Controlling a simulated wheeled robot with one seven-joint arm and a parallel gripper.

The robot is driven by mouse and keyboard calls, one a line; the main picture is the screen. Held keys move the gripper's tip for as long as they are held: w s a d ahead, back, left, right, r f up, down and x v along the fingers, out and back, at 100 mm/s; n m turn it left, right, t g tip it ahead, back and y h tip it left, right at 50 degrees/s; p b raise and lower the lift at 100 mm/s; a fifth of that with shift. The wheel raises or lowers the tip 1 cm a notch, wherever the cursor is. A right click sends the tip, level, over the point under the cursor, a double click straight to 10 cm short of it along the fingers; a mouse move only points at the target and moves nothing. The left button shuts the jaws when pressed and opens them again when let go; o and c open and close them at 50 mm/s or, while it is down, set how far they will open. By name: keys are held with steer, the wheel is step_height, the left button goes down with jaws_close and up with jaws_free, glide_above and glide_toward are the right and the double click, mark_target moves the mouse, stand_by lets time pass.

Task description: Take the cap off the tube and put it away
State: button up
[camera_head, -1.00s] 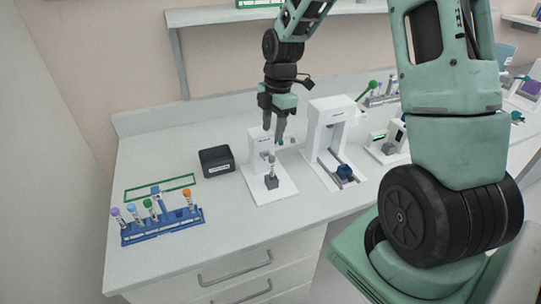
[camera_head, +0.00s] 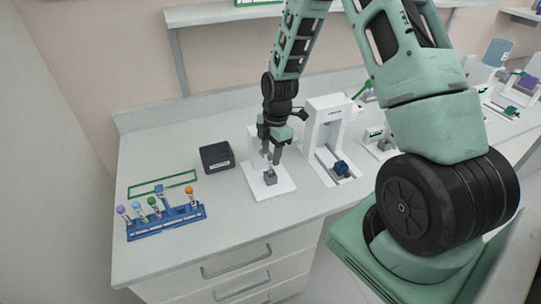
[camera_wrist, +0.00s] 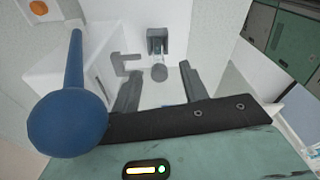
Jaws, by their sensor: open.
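A tube with a greyish cap (camera_wrist: 158,72) stands in a grey holder block (camera_head: 270,179) on a white base plate (camera_head: 284,190) of a small white stand. My gripper (camera_head: 271,158) is above the block, pointing down, with its fingers around the tube's upper end in the head view. In the wrist view the two dark fingers (camera_wrist: 160,88) are apart, with the cap between and slightly beyond them. Whether they touch the cap cannot be told. The grey block (camera_wrist: 157,40) also shows there.
A black box (camera_head: 217,157) stands left of the stand. A blue rack (camera_head: 165,222) with several capped tubes is at the left. A taller white device (camera_head: 325,128) with a blue part (camera_head: 341,168) stands close on the right. A blue ball (camera_wrist: 68,122) looms in the wrist view.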

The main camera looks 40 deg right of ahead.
mark_target(271, 155)
steer(key=shift+c, duration=0.3)
steer(key=c, duration=0.7)
steer(key=shift+r, duration=0.1)
step_height(271, 155, up, 13)
steer(key=shift+f, duration=0.1)
stand_by(0.3)
steer(key=shift+w, duration=0.1)
